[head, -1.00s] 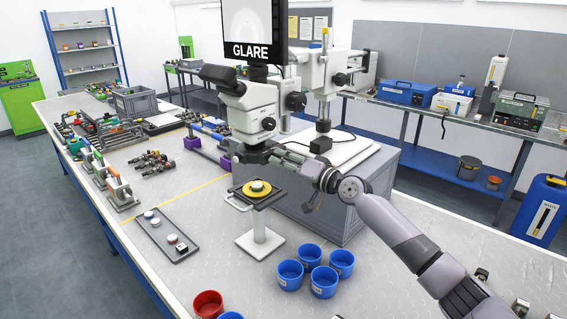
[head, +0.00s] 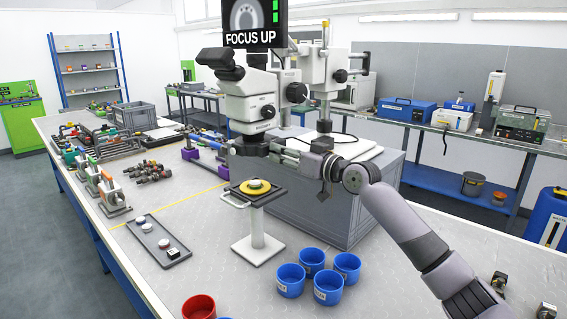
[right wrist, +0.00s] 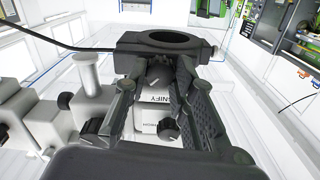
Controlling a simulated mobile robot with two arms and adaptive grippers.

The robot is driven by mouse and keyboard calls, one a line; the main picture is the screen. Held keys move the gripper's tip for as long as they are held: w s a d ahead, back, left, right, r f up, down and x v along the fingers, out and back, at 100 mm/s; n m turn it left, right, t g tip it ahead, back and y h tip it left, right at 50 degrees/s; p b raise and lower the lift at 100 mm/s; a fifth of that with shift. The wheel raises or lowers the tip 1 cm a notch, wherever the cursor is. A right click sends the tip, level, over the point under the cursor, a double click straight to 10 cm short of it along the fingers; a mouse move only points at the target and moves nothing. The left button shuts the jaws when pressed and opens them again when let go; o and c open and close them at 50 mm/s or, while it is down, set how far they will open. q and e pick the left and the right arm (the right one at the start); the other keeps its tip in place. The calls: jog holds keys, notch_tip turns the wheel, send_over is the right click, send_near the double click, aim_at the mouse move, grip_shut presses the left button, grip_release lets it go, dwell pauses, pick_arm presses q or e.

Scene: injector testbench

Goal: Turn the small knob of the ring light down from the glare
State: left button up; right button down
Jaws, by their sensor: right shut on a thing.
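The microscope (head: 252,95) stands over the bench with the dark ring light (head: 250,149) around its lower end. The ring light also shows in the right wrist view (right wrist: 148,42) as a black ring housing. My right gripper (head: 283,154) reaches in from the right and is shut at the ring light's side. The small knob is hidden between its fingers, so its setting cannot be read. The screen (head: 252,38) above reads FOCUS UP and shows a grey ring shape with green bars beside it. My left gripper is not in view.
A stage with a yellow disc (head: 255,188) stands below the ring light. Several blue cups (head: 290,281) and a red cup (head: 199,307) stand in front. A grey tray (head: 150,238) with small parts lies left. A grey block (head: 345,210) is behind my gripper.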

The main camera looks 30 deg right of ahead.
jog(key=shift+n, duration=0.4)
jog(key=shift+b, duration=0.3)
jog(key=c, duration=1.3)
grip_release()
jog(key=shift+c, duration=0.2)
jog(key=v, duration=1.2)
dwell(0.5)
